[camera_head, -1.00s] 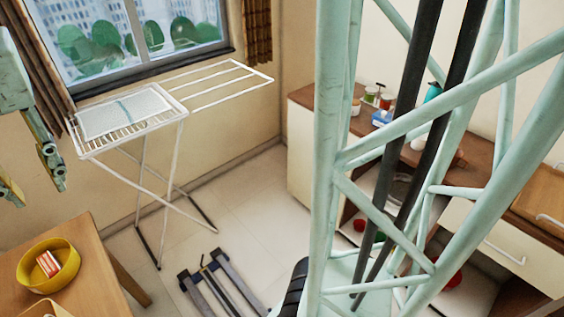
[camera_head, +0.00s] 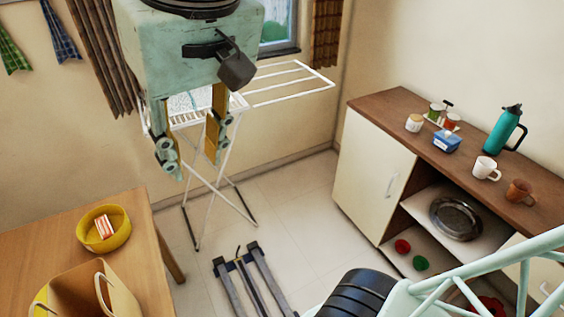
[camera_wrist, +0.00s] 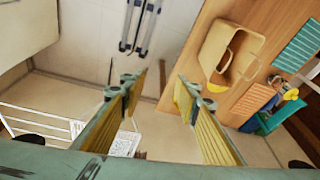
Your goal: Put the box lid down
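My gripper (camera_head: 190,158) hangs at upper left centre in the head view, in front of the drying rack. Its two fingers with yellow pads are apart, with nothing between them. The wrist view also shows the gripper (camera_wrist: 158,90) open, with bare floor in the gap. I cannot make out a box lid in any view. A tan container with loop handles (camera_head: 115,288) stands on the wooden table at lower left, partly cut off. It also shows in the wrist view (camera_wrist: 218,45), to the right of the fingers.
A yellow bowl (camera_head: 90,241) holding a red-and-white packet is on the table (camera_head: 40,262). A white drying rack (camera_head: 290,88) stands behind my gripper. The counter (camera_head: 400,115) at right bears a teal jug (camera_head: 502,128), mugs and a blue box (camera_head: 447,141).

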